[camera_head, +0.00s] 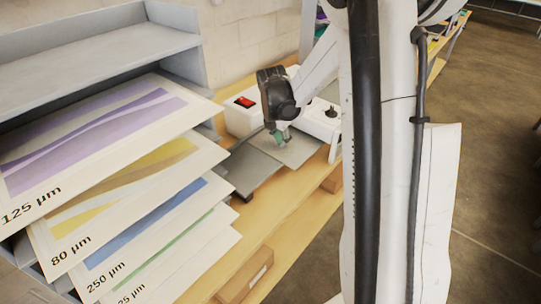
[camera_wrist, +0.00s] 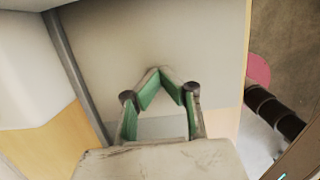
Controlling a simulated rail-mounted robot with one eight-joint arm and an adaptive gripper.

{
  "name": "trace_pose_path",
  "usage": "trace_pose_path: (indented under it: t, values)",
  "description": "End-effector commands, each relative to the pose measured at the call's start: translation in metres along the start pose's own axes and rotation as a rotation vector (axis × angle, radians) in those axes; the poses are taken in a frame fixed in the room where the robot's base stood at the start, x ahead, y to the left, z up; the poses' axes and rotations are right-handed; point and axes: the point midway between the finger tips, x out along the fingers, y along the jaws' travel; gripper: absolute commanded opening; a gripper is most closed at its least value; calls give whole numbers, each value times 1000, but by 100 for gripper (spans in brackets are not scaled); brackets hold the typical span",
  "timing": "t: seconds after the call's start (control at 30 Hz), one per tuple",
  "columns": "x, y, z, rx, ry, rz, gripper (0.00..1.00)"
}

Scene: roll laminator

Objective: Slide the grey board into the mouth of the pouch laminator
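The pouch laminator (camera_head: 240,118) is a white machine with a red switch and a black knob, on the wooden bench against the wall. My arm hides its middle and its mouth. The light grey board (camera_head: 300,152) lies flat in front of it, and its smooth surface fills much of the wrist view (camera_wrist: 115,45). I cannot tell whether its far edge is inside the mouth. My gripper (camera_head: 281,141) points down onto the board. In the wrist view its green fingers (camera_wrist: 160,73) converge with their tips together, at or just above the board's surface, with nothing visible gripped between them.
A darker grey plate (camera_head: 250,170) lies on the bench (camera_head: 290,205) left of the board. A grey shelf rack (camera_head: 100,60) with fanned, thickness-labelled sheets (camera_head: 130,165) stands at left. A wooden block (camera_head: 245,278) is near the bench's front. Open floor (camera_head: 495,150) lies at right.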

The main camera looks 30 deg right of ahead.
Motion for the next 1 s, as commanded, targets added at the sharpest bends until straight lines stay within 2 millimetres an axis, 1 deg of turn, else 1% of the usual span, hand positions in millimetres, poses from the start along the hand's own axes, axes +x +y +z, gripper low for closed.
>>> trace_pose_path:
  t: [0.3, 0.63, 1.0]
  values:
    - [2, 0, 10, 1, 0, 0, 0]
    - [1, 0, 10, 0, 0, 0, 0]
    - [-16, 0, 13, 0, 0, 0, 0]
